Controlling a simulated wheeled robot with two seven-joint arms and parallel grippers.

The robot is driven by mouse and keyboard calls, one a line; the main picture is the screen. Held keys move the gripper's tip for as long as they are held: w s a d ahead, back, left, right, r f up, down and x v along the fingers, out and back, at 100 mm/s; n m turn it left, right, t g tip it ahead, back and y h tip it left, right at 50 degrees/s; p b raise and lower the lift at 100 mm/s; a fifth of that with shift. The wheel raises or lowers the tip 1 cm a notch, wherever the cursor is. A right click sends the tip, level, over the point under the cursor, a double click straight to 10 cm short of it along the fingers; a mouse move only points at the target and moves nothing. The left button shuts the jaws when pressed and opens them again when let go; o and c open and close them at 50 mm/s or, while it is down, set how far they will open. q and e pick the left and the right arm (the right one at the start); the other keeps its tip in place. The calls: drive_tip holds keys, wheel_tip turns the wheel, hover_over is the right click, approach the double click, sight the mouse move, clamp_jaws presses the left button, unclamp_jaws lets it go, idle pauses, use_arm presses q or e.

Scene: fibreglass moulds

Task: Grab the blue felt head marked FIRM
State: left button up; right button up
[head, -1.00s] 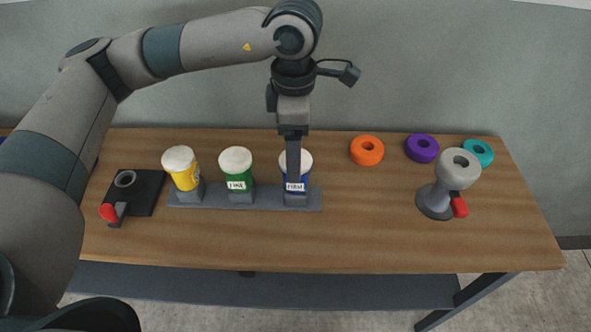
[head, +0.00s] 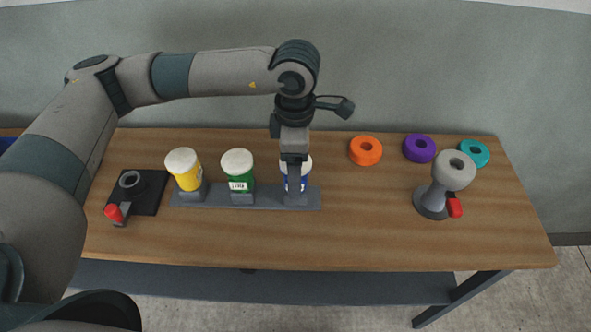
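The blue felt head (head: 307,174) with a white top stands at the right end of a grey rack (head: 265,197). My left gripper (head: 295,185) points down right at it, and a finger covers its middle and most of its label. The fingers line up in this view, so their gap is hidden, and I cannot tell whether they touch the head. A green head (head: 239,172) with a white label stands in the rack's middle, and a yellow head (head: 184,169) at its left end. My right gripper is out of view.
A black base with a grey ring and red lever (head: 114,213) is at the left. Orange (head: 366,151), purple (head: 419,148) and teal (head: 474,152) rings lie to the right, near a grey stand (head: 453,171) with a red handle. The front of the wooden table (head: 330,240) is clear.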

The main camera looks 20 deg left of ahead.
use_arm(q)
drive_tip(key=shift+c, duration=0.2)
drive_tip(key=c, duration=1.3)
drive_tip(key=shift+r, duration=0.15)
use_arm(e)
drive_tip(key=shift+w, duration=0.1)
